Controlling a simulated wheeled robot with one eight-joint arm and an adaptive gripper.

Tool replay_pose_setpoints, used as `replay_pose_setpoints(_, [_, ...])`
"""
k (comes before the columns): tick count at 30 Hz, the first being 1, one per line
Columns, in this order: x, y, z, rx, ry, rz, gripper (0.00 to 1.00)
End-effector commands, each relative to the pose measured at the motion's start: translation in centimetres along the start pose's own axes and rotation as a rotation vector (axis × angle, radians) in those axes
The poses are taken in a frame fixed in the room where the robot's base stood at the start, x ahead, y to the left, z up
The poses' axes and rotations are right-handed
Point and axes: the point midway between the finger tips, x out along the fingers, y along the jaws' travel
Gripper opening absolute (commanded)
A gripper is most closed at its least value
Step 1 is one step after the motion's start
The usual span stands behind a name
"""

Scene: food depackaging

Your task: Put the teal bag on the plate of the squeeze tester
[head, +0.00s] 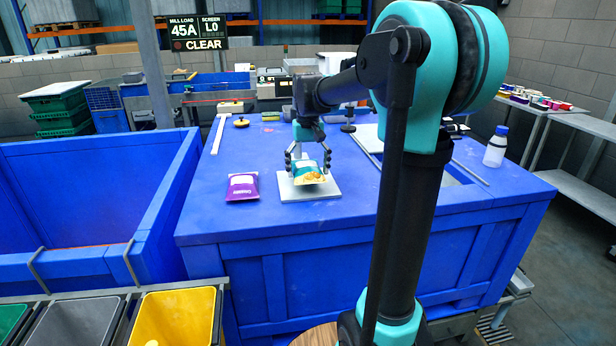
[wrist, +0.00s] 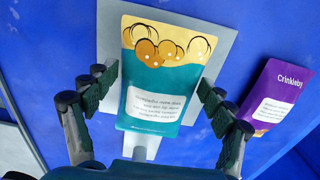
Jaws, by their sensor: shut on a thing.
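The teal bag (head: 308,174) has a yellow and orange crisp picture and a white label. It is over the pale square plate (head: 290,194) on the blue table. My gripper (head: 308,164) is shut on the bag, with one finger set at each side edge. In the wrist view the teal bag (wrist: 160,85) lies between the dark finger pads of my gripper (wrist: 155,98), with the plate (wrist: 222,42) showing around it. I cannot tell whether the bag's underside touches the plate.
A purple bag (head: 242,186) lies on the table just left of the plate. A large blue bin (head: 90,190) stands at the left, with coloured bins (head: 178,318) in front. A white bottle (head: 496,147) stands at the table's right. The table's front left is clear.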

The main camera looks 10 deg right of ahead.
Motion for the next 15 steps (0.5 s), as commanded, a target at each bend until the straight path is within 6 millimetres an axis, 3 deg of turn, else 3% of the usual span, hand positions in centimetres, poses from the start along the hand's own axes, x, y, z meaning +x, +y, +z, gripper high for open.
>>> replay_pose_setpoints(5, [2.2,0.0,0.0,0.000,0.000,0.000,0.50])
replay_pose_setpoints(15, [2.5,0.0,0.0,0.000,0.000,0.000,0.50])
